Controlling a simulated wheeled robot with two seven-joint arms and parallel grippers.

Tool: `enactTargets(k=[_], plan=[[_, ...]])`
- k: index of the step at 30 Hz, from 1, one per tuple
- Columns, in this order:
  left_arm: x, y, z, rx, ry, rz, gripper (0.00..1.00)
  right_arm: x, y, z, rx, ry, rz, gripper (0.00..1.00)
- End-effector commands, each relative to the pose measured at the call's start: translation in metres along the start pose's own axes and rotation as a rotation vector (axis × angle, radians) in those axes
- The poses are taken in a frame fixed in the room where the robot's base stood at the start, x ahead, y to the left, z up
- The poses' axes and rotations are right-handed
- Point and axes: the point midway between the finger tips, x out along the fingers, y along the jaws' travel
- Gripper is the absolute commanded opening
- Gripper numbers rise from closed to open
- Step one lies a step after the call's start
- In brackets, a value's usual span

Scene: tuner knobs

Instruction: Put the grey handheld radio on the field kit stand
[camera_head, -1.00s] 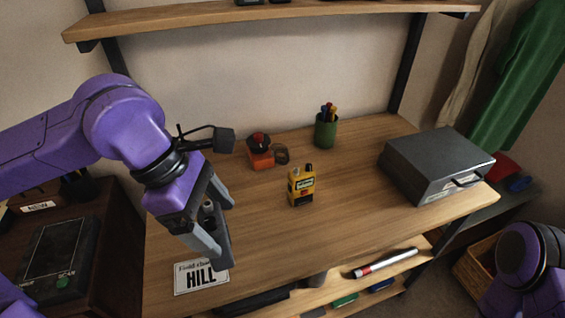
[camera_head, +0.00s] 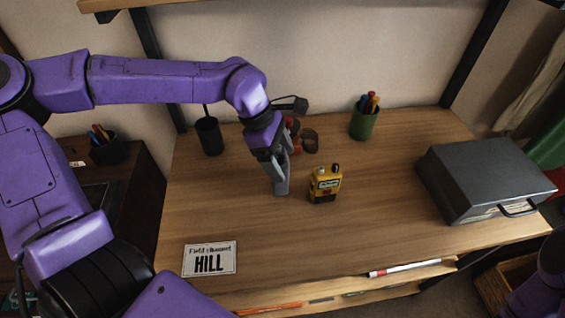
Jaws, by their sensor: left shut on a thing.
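My left gripper (camera_head: 281,184) reaches in from the left over the middle of the desk, pointing down. It is shut on the grey handheld radio, which is mostly hidden by the fingers and hard to tell apart from them. The gripper is just left of a yellow handheld radio (camera_head: 325,185) that stands upright on the desk. I cannot pick out the field kit stand with certainty. My right gripper is not in view; only part of my right arm shows at the lower right edge.
A green pen cup (camera_head: 364,120) stands at the back. A red item and a brown roll (camera_head: 309,141) sit behind the gripper. A dark grey case (camera_head: 485,178) is at right, a black cup (camera_head: 208,136) back left. A HILL card (camera_head: 210,259) lies front left; nearby desk is clear.

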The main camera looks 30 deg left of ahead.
Motion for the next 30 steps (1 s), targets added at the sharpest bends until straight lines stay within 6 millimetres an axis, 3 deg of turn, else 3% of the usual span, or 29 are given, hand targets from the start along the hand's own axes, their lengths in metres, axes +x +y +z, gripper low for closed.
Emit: enactTargets(k=[8,17,18,19,26,30], plan=[[0.034,0.007,-0.014,0.0,0.001,-0.002,0.19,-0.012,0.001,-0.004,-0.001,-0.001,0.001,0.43],[0.038,0.007,-0.015,0.0,-0.002,-0.001,0.19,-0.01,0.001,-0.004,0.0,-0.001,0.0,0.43],[0.038,0.007,-0.015,0.0,-0.001,-0.001,0.95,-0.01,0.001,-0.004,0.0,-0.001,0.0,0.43],[0.038,0.007,-0.015,0.0,-0.001,-0.001,1.0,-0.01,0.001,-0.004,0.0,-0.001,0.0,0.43],[0.036,0.007,-0.015,-0.001,-0.001,-0.001,1.0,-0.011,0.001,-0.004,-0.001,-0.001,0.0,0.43],[0.02,0.008,-0.014,-0.002,-0.006,0.004,1.0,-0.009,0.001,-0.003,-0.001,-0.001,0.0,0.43]])
